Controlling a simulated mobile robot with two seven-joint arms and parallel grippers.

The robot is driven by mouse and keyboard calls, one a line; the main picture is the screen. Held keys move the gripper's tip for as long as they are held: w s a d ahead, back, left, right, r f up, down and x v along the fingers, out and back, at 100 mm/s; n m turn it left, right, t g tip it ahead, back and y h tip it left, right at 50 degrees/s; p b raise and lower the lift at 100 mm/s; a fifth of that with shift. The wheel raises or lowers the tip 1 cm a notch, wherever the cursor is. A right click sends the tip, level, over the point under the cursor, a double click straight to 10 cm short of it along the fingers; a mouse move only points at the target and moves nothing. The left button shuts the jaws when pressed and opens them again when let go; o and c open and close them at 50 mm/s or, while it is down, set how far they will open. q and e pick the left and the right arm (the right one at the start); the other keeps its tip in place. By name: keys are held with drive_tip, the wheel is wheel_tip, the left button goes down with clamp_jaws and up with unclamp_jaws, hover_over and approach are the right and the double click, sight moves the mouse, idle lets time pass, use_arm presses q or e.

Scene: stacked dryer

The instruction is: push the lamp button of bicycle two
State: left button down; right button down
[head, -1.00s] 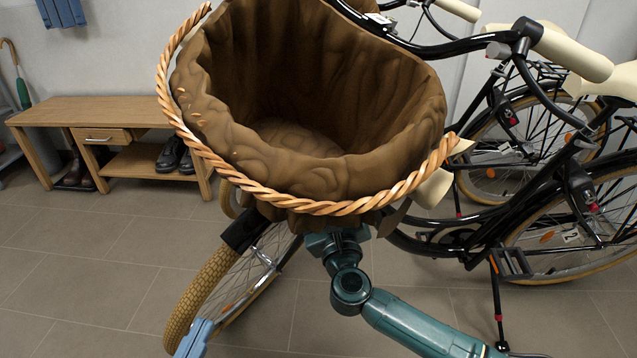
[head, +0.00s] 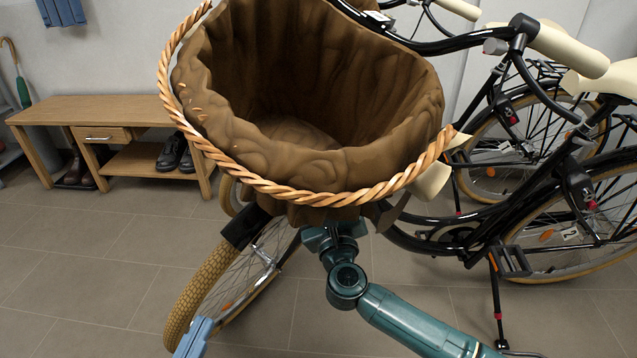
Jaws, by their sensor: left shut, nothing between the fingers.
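The near black bicycle (head: 470,222) carries a large brown-lined basket (head: 300,165) with a woven rim on its front. A small tag on its rear wheel (head: 570,234) seems to read 2. I cannot make out a lamp button; the basket hides much of the bicycle's front. My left gripper (head: 203,324), light blue, is shut and empty at the bottom left, beside the tan front tyre (head: 192,297). My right gripper (head: 333,236), on the teal arm, is under the basket's front rim. Its fingers cannot be made out.
A second black bicycle (head: 528,124) stands close behind on the right. A wooden bench (head: 85,108) with shoes (head: 175,153) below stands at the back left. The tiled floor (head: 90,260) at the left is clear.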

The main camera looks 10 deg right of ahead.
drive_tip(key=shift+w+a+r, duration=0.2)
drive_tip(key=shift+w+r, duration=0.05)
drive_tip(key=shift+r, duration=0.2)
idle(0.4)
drive_tip(key=shift+s+d+f, duration=0.45)
drive_tip(key=shift+s+d, duration=0.2)
drive_tip(key=shift+d, duration=0.1)
drive_tip(key=s+d+f, duration=0.2)
drive_tip(key=s+d, duration=0.1)
drive_tip(key=s, duration=0.1)
drive_tip(key=shift+d+f, duration=0.3)
drive_tip(key=shift+d, duration=0.05)
drive_tip(key=shift+s, duration=0.1)
idle(2.0)
